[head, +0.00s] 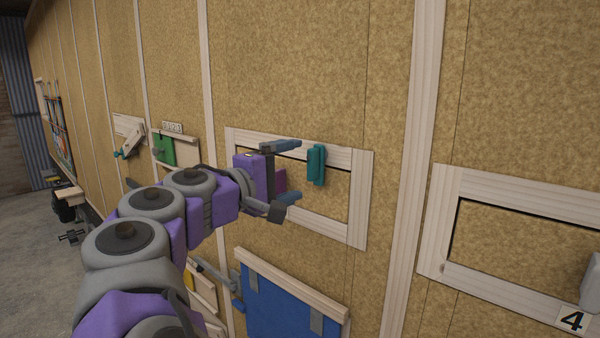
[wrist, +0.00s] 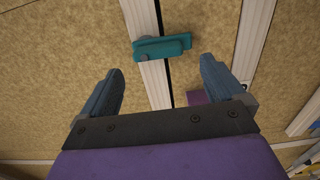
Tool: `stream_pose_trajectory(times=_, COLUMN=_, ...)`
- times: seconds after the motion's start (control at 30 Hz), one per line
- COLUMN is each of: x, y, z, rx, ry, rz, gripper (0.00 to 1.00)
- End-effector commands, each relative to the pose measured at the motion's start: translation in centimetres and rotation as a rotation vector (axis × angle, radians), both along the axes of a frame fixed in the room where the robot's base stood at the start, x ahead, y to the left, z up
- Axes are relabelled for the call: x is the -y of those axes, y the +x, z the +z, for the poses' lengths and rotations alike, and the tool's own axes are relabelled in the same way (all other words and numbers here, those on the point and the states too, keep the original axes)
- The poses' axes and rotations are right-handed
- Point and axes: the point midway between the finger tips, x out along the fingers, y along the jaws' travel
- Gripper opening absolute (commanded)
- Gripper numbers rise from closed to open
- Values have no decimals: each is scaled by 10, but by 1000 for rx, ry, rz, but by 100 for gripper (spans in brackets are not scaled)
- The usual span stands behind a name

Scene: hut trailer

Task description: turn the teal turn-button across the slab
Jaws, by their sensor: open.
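The teal turn-button (head: 316,165) stands upright in the head view on the top rail of a pale wooden frame. In the wrist view the teal turn-button (wrist: 160,47) lies across the rail and the dark gap, its one end reaching over the slab's edge. The slab (head: 328,205) is the tan panel inside the frame. My gripper (head: 298,170) is open and empty, just left of the button in the head view. In the wrist view my gripper (wrist: 161,70) has its fingers apart, with the button beyond and between them, apparently untouched.
A purple block (wrist: 200,97) shows on the slab side by the right finger. A blue panel (head: 290,300) with a wooden top strip is below. A green panel (head: 163,149) is at left.

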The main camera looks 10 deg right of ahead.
Motion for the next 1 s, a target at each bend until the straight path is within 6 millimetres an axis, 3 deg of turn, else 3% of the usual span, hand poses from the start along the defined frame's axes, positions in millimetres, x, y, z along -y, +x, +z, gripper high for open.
stream_pose_trajectory(times=0.2, x=-45, y=-28, z=-2, rx=3, ry=-1, rz=6, gripper=96)
stream_pose_trajectory(times=0.5, x=-90, y=-60, z=-2, rx=0, ry=1, rz=5, gripper=96)
stream_pose_trajectory(times=0.7, x=-103, y=-71, z=-2, rx=-1, ry=0, rz=4, gripper=96)
stream_pose_trajectory(times=1.0, x=-106, y=-73, z=-2, rx=-3, ry=0, rz=1, gripper=96)
